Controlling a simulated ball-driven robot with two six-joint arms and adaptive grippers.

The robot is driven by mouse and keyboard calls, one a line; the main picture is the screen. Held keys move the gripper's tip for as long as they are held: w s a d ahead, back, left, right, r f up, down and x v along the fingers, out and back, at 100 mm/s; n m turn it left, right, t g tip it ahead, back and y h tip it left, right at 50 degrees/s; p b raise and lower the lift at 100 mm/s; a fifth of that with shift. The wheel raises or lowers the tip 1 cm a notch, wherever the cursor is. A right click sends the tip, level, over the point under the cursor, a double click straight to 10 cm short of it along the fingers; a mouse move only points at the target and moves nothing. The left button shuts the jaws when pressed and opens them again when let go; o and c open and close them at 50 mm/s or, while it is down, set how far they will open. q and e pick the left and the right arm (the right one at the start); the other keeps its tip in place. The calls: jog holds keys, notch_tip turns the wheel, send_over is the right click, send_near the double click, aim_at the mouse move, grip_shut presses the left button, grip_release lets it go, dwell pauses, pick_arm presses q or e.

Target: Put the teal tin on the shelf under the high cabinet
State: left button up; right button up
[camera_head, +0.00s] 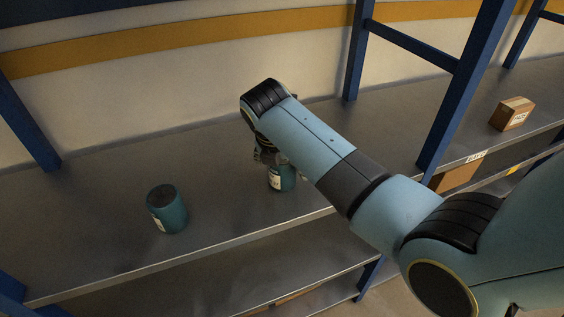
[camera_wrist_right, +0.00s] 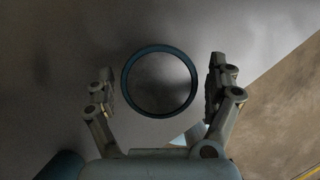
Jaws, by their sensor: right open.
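Two teal tins show in the head view on a grey metal shelf (camera_head: 100,225). One tin (camera_head: 167,212) stands upright at the left with a dark top and a pale label. The other tin (camera_head: 282,180) is partly hidden beneath my right gripper (camera_head: 270,157). The right wrist view looks down on that tin's teal rim (camera_wrist_right: 126,88), between the two open fingers of my right gripper (camera_wrist_right: 161,79). A gap shows on each side. The left tin edges in at the lower left there (camera_wrist_right: 62,167). My left gripper is not in view. I cannot identify a high cabinet.
Blue uprights (camera_head: 358,50) and crossbars frame the racks. A cardboard box (camera_head: 512,113) stands on the shelf at the right, with another box (camera_head: 458,175) below. A lower shelf (camera_head: 270,265) runs under the front edge. The shelf between the tins is clear.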

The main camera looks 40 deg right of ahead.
jog(key=shift+r, duration=0.1)
jog(key=b+v, duration=0.1)
jog(key=v, duration=1.1)
